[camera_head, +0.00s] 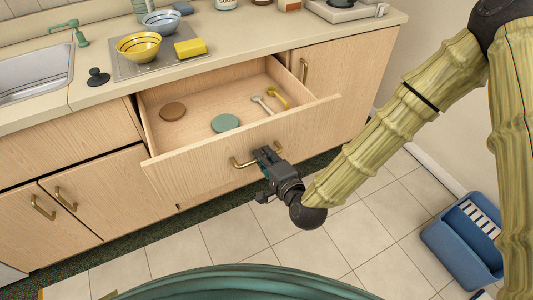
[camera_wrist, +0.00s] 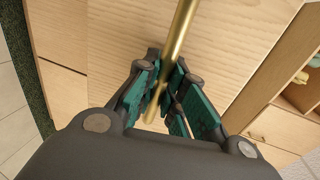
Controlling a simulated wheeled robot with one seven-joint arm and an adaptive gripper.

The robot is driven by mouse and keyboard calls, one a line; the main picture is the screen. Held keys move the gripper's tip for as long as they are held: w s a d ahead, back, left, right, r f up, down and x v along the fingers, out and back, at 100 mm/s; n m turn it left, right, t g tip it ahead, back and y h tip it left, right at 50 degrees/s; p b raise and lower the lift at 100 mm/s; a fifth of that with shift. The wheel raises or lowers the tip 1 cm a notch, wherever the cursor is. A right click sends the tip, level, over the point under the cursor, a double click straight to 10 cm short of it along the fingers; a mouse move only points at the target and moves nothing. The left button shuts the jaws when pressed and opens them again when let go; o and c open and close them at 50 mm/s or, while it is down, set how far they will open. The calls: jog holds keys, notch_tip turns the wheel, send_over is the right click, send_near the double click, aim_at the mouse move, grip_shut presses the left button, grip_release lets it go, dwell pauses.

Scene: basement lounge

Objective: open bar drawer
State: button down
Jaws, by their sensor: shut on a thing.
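The bar drawer (camera_head: 190,176) is a light wood drawer, pulled well out from the counter in the head view. A brass bar handle (camera_head: 240,164) is fixed on its front. My gripper (camera_head: 266,155) is at the right part of this handle, shut on it. In the wrist view the brass handle (camera_wrist: 179,45) runs between the green-padded fingers of my gripper (camera_wrist: 166,92), with the drawer front (camera_wrist: 115,35) behind. Inside the drawer are a brown disc (camera_head: 172,111), a green disc (camera_head: 226,123), a grey utensil (camera_head: 262,104) and a yellow utensil (camera_head: 278,97).
The beige countertop (camera_head: 240,38) holds a sink (camera_head: 35,72), a yellow bowl (camera_head: 139,46), a blue bowl (camera_head: 161,22) and a yellow sponge (camera_head: 190,47). A blue bin (camera_head: 462,240) stands on the tiles at right. Tiled floor (camera_head: 230,233) lies open before the drawer.

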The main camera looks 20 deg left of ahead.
jog(key=shift+w+r, duration=0.15)
jog(key=c, duration=1.6)
grip_release()
jog(key=shift+o, duration=0.5)
jog(key=v, duration=0.7)
jog(key=shift+s+d, duration=0.2)
jog(key=shift+s, duration=0.05)
